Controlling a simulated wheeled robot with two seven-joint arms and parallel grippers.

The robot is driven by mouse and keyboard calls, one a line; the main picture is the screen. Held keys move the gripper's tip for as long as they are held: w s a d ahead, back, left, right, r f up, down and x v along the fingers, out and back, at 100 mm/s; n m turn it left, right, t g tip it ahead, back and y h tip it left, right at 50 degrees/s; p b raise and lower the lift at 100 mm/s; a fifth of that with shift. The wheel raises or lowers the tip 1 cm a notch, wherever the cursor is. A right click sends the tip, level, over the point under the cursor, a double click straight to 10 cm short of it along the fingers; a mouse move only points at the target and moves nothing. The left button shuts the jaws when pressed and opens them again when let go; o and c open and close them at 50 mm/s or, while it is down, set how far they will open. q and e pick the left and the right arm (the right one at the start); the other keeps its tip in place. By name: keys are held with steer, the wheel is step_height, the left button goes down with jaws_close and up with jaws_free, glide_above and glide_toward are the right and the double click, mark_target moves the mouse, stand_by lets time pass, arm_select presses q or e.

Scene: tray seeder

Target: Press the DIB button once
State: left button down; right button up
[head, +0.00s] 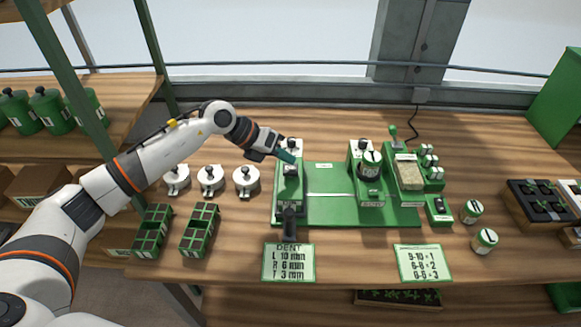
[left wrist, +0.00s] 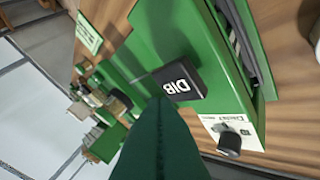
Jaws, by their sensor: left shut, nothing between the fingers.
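The black DIB button (left wrist: 181,83), with white letters, sits on the green machine (left wrist: 155,30) in the left wrist view. My left gripper (head: 290,157) is shut and empty over the left end of the green machine (head: 325,212) in the head view. Its green fingertips (left wrist: 162,102) are right beside the button's edge in the left wrist view. I cannot tell whether they touch it or hover above it. In the head view the gripper is close around the button's place, and the button's letters cannot be read there. My right gripper is out of view.
A black knob (left wrist: 229,144) on a white panel is near the button. Several white lidded pots (head: 210,180) and green cell trays (head: 199,230) stand left of the machine. A DENT card (head: 288,263) and a second card (head: 422,263) lie in front.

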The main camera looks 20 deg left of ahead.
mark_target(285, 168)
arm_select(q)
steer(key=shift+f, duration=0.1)
stand_by(0.6)
steer(key=shift+f+b, duration=0.35)
steer(key=shift+f+b, duration=0.6)
steer(key=shift+f, duration=0.25)
stand_by(0.7)
steer(key=shift+r, duration=0.15)
steer(key=shift+r+p, duration=0.8)
steer(key=shift+r, duration=0.3)
steer(key=shift+r+p, duration=1.7)
steer(key=shift+r, duration=0.9)
steer(key=shift+f, duration=0.1)
